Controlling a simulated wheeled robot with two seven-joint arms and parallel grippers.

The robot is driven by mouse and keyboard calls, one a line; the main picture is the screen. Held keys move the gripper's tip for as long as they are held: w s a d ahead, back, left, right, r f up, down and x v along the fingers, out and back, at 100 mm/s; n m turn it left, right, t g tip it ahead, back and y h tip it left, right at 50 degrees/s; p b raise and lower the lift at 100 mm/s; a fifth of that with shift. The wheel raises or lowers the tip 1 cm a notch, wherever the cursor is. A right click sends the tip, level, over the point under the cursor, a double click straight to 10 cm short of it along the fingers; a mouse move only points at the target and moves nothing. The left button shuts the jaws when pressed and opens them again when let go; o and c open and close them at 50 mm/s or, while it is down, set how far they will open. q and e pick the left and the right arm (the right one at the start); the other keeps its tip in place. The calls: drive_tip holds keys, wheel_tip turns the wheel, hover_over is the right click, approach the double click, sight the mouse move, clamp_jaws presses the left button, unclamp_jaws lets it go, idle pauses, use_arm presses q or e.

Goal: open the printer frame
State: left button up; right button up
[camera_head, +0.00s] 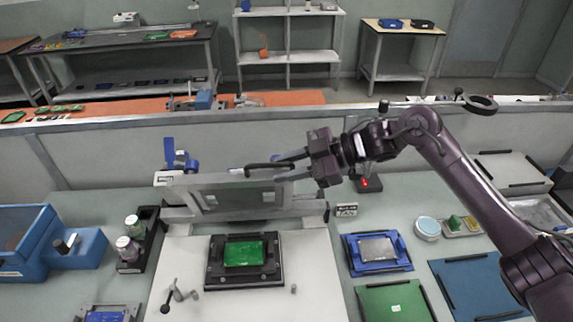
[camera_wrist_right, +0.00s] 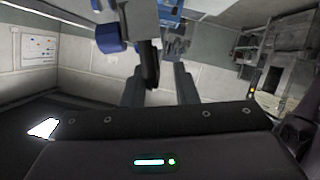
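The printer frame (camera_head: 225,187) is a light grey frame standing raised at the back of the white printer base (camera_head: 310,265). A black handle (camera_head: 262,167) sticks out at its upper front edge. My right gripper (camera_head: 284,166) comes in from the right at the handle's right end. In the right wrist view its two fingers (camera_wrist_right: 158,85) stand apart, with the dark handle (camera_wrist_right: 150,72) between them and a visible gap beside it. Whether a finger touches the handle is not clear. A green board (camera_head: 244,254) lies in a black holder under the frame. My left gripper is not in view.
A blue knob post (camera_head: 178,157) rises at the frame's left. Bottles (camera_head: 128,248) in a black rack and a blue machine (camera_head: 25,240) stand left. A blue tray (camera_head: 377,252) and green mat (camera_head: 395,300) lie right. A low wall (camera_head: 100,155) runs behind.

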drive_tip(key=shift+o, duration=0.4)
drive_tip(key=shift+w+r, duration=0.1)
drive_tip(key=b+v, duration=0.3)
drive_tip(key=v, duration=0.4)
drive_tip(key=shift+d, duration=0.4)
drive_tip(key=shift+r, duration=0.1)
